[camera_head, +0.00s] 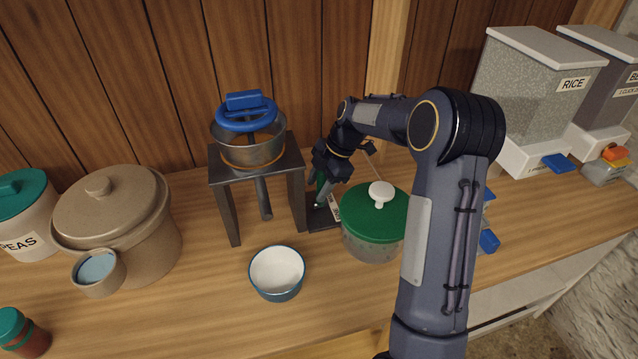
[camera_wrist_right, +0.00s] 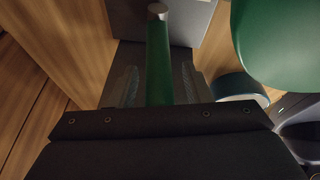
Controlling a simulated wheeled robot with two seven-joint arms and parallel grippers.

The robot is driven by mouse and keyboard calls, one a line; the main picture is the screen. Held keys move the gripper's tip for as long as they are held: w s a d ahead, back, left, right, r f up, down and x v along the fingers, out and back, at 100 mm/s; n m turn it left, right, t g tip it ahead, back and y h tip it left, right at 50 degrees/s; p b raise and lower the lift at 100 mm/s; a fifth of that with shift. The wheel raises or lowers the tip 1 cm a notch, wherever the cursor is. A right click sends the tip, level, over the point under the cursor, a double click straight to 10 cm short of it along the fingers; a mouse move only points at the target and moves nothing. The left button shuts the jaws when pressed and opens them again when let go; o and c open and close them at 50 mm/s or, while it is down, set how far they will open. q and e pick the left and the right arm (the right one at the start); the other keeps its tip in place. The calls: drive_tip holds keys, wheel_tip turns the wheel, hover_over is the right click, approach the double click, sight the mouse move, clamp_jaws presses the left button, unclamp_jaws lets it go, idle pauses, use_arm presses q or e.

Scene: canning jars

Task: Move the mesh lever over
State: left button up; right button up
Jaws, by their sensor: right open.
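The mesh lever is a green bar (camera_wrist_right: 159,58) with a pale rounded tip, seen in the wrist view. In the head view only a small green part of it (camera_head: 319,183) shows beside my right gripper (camera_head: 322,192), behind the green-lidded pot. My right gripper also shows in the wrist view (camera_wrist_right: 157,86). It is open, with one finger on each side of the lever and narrow gaps visible between. The device the lever belongs to has a dark base (camera_head: 322,218) and is mostly hidden by my arm. My left gripper is not in view.
A green-lidded pot (camera_head: 372,215) stands close in front of my right gripper. A metal stand (camera_head: 227,205) holding a pan with a blue wheel is left of it. A white bowl (camera_head: 277,272) sits in front. A brown crock (camera_head: 140,235) and a rice dispenser (camera_head: 535,95) stand farther out.

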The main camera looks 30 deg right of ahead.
clamp_jaws()
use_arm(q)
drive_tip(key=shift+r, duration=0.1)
